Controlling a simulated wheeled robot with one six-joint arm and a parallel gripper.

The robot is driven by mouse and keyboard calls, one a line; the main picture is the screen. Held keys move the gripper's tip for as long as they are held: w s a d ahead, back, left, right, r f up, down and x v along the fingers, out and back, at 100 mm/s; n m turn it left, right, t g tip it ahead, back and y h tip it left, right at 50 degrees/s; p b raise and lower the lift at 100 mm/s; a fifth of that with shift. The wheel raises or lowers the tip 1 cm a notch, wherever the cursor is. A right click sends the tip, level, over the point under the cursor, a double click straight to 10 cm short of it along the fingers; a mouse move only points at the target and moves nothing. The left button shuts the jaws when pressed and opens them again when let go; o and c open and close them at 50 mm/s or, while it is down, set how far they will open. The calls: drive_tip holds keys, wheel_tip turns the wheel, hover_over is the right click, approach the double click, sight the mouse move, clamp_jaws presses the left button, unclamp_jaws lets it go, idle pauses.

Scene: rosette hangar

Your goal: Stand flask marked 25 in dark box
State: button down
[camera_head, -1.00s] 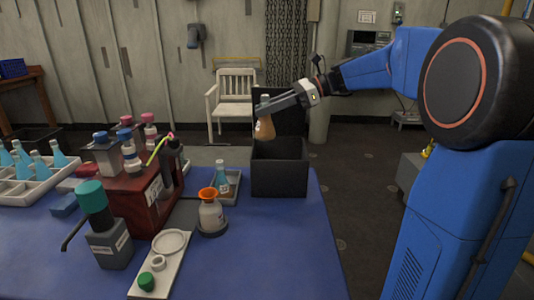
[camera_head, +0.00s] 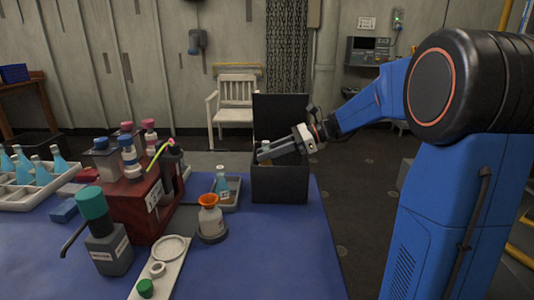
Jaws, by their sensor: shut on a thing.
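The dark box (camera_head: 281,187) stands open at the far right of the blue table, its lid (camera_head: 281,117) upright at the back.
A flask of blue liquid (camera_head: 222,182) stands in a small tray left of the box. An orange-topped bottle (camera_head: 211,218) is nearer. A red rack (camera_head: 138,200) and a tray of blue flasks (camera_head: 35,190) lie further left. The table's front right is clear.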

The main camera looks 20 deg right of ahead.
drive_tip(key=shift+f, duration=0.55)
drive_tip(key=c, duration=1.8)
unclamp_jaws()
drive_tip(key=shift+o, duration=0.2)
drive_tip(key=shift+r, duration=0.1)
drive_tip(key=shift+r, duration=0.3)
drive_tip(key=v, duration=1.2)
drive_tip(key=shift+r, duration=0.2)
drive_tip(key=shift+d, duration=0.1)
